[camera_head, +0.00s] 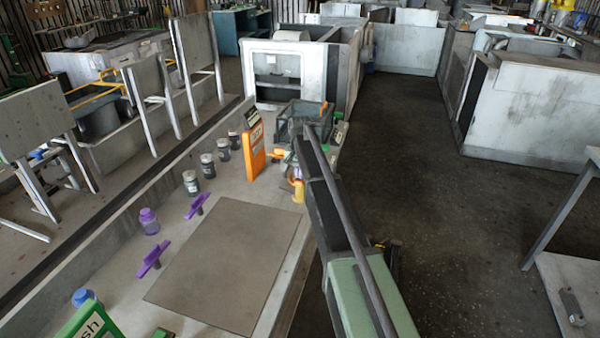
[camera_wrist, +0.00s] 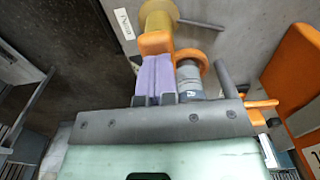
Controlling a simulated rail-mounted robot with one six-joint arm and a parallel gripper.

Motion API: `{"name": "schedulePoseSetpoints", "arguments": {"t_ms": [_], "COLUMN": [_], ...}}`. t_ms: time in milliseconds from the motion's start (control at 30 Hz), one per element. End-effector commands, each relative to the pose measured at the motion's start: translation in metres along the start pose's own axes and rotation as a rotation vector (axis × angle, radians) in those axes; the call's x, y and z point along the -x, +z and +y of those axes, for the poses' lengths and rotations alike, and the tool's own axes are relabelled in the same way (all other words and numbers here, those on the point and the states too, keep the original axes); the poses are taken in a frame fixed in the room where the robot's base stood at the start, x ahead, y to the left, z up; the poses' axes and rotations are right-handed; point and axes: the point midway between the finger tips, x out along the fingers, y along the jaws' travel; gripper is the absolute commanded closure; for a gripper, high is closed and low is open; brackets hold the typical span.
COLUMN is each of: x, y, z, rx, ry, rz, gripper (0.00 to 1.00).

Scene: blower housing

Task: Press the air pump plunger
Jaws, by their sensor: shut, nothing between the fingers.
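The air pump appears to be the yellow-orange piece (camera_head: 298,190) at the right edge of the bench in the head view, partly hidden by my arm. In the wrist view I see an orange block (camera_wrist: 155,42) beside a yellow cylinder (camera_wrist: 158,14); which part is the plunger I cannot tell. My gripper (camera_wrist: 151,62) is shut and empty, its two lavender fingers side by side. The fingertips overlap the lower edge of the orange block in the picture; I cannot tell whether they touch it. A grey cylinder with an orange ring (camera_wrist: 189,80) stands just right of the fingers.
An orange sign board (camera_head: 254,150) stands near the pump, with a dark crate (camera_head: 310,118) behind. A flat brown mat (camera_head: 225,265) is clear. The floor (camera_head: 440,190) to the right is open.

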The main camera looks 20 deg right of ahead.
Motion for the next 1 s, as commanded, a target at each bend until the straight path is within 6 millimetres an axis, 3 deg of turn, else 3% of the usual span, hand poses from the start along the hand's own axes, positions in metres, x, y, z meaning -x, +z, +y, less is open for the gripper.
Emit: {"name": "schedulePoseSetpoints", "arguments": {"t_ms": [167, 600, 700, 1000], "x": [0.015, 0.121, 0.137, 0.142], "y": [0.002, 0.002, 0.002, 0.001], "z": [0.001, 0.0, 0.0, 0.0], "rx": [0.001, 0.001, 0.001, 0.001], "ry": [0.002, -0.001, -0.001, -0.001], "rz": [-0.003, 0.002, 0.002, 0.002], "gripper": [1.0, 1.0, 1.0, 1.0]}}
